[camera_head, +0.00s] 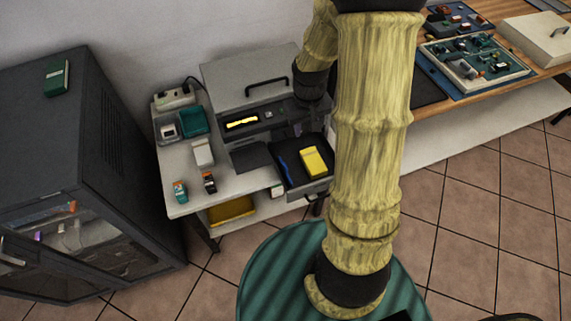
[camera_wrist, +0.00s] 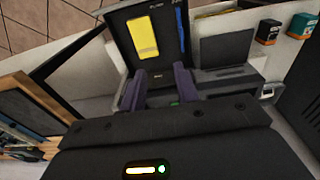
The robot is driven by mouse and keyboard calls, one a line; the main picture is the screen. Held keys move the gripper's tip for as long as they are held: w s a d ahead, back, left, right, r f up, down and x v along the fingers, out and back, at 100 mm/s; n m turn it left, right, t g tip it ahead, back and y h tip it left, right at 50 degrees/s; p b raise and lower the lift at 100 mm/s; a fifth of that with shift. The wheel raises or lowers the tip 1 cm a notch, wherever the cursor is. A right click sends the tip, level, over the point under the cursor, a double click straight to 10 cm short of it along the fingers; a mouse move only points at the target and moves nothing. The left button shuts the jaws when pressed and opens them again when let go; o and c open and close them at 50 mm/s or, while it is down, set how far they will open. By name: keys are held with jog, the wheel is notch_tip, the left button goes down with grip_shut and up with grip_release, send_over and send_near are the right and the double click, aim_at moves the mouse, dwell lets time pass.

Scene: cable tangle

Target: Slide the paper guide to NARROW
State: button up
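The printer (camera_head: 250,85) is a grey box with a dark handle on its lid and a lit yellow display. Its dark tray (camera_head: 300,180) is pulled out at the front right. In the tray are a thin blue strip (camera_head: 286,168) and a yellow block (camera_head: 314,161). The strip (camera_wrist: 181,32) and the block (camera_wrist: 142,37) also show in the wrist view. I cannot tell for sure which piece is the paper guide, and no NARROW mark is legible. My gripper (camera_wrist: 159,74) is open and empty, its two fingers apart, pointing toward the tray without visible contact.
A white table (camera_head: 182,200) holds small boxes and a teal container (camera_head: 194,121) left of the printer. A dark cabinet (camera_head: 60,150) stands at the far left. A wooden bench (camera_head: 440,105) with circuit boards is at the right. My arm hides part of the space right of the printer.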

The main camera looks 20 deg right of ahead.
jog(key=s+a+r+t, duration=0.1)
jog(key=s+a+r, duration=0.6)
jog(key=s, duration=0.3)
jog(key=shift+a+t, duration=0.4)
jog(key=shift+a, duration=0.15)
